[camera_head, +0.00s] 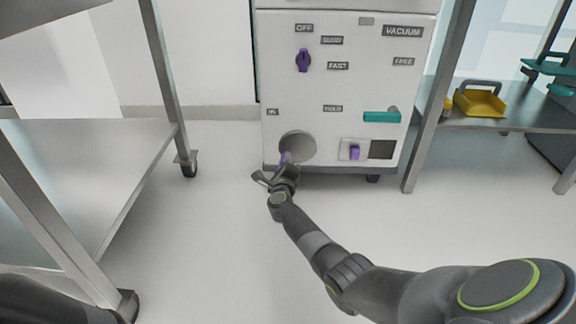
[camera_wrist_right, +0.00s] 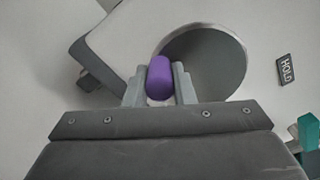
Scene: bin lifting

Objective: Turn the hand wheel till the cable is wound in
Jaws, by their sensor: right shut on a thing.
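The hand wheel (camera_head: 303,145) is a round grey disc low on the front of a white machine (camera_head: 350,88). Its purple handle (camera_head: 285,158) sits at the lower left of the disc. My right gripper (camera_head: 284,169) is shut on this handle. In the right wrist view the purple handle (camera_wrist_right: 159,78) is between the two fingers, with the grey disc (camera_wrist_right: 212,62) behind it. I cannot make out the cable in either view. My left gripper is out of view.
The machine also has a purple knob (camera_head: 303,60), a teal lever (camera_head: 381,117) and a small purple switch (camera_head: 354,152). A metal table (camera_head: 85,170) stands at left. At right, a shelf (camera_head: 480,123) holds a yellow tray (camera_head: 481,103). The floor before the machine is clear.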

